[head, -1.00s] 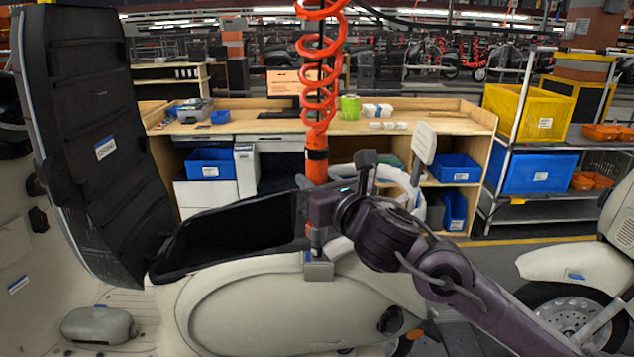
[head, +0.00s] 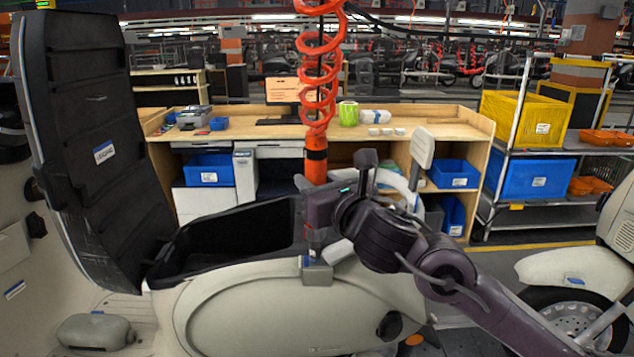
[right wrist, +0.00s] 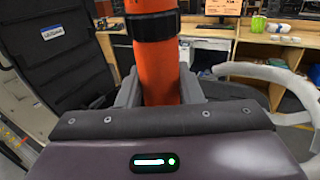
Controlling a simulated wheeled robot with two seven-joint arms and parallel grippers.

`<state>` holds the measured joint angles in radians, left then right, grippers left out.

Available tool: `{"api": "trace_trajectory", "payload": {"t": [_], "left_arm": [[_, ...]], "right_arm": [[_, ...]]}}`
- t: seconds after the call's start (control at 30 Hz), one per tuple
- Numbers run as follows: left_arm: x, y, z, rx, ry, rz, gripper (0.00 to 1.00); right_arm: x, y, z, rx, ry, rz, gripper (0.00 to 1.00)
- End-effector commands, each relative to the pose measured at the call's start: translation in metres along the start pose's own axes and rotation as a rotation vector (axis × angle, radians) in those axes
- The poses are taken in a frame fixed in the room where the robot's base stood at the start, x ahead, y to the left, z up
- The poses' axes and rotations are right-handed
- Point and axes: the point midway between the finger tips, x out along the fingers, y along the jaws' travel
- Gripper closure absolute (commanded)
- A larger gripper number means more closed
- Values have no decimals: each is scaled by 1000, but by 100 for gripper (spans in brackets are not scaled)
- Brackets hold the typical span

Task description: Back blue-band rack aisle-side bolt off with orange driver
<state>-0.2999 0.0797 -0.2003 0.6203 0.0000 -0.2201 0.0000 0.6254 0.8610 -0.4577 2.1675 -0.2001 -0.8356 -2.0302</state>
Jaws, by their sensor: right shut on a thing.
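My right gripper (head: 316,188) is shut around the orange driver (head: 317,166), which hangs upright from a red coiled hose. The driver also fills the middle of the right wrist view (right wrist: 158,58), between the gripper's grey fingers. Its dark lower end points down at a grey block with a small blue band (head: 318,273) on the cream scooter's side (head: 255,312). The tip is close above this block; I cannot tell whether it touches. No bolt can be made out. My left gripper is not in view.
The scooter's black seat (head: 95,150) stands raised at left, beside its open black storage well (head: 235,240). A pale curved rail (head: 395,178) lies behind my right wrist. A wooden bench (head: 440,130) and a shelf cart (head: 540,209) stand behind. Another scooter (head: 570,275) is at right.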

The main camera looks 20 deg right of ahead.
Motion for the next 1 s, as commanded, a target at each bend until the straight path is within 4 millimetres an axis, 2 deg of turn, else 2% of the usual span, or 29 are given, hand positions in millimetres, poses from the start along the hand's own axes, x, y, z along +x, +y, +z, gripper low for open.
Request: {"api": "trace_trajectory", "payload": {"t": [0.03, 0.33, 1.0], "left_arm": [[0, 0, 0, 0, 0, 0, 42], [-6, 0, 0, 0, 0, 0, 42], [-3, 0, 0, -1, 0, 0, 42]], "right_arm": [[2, 1, -11, -4, 26, 0, 100], [2, 1, 0, -5, 24, 0, 100], [1, 0, 7, -4, 13, 0, 100]]}}
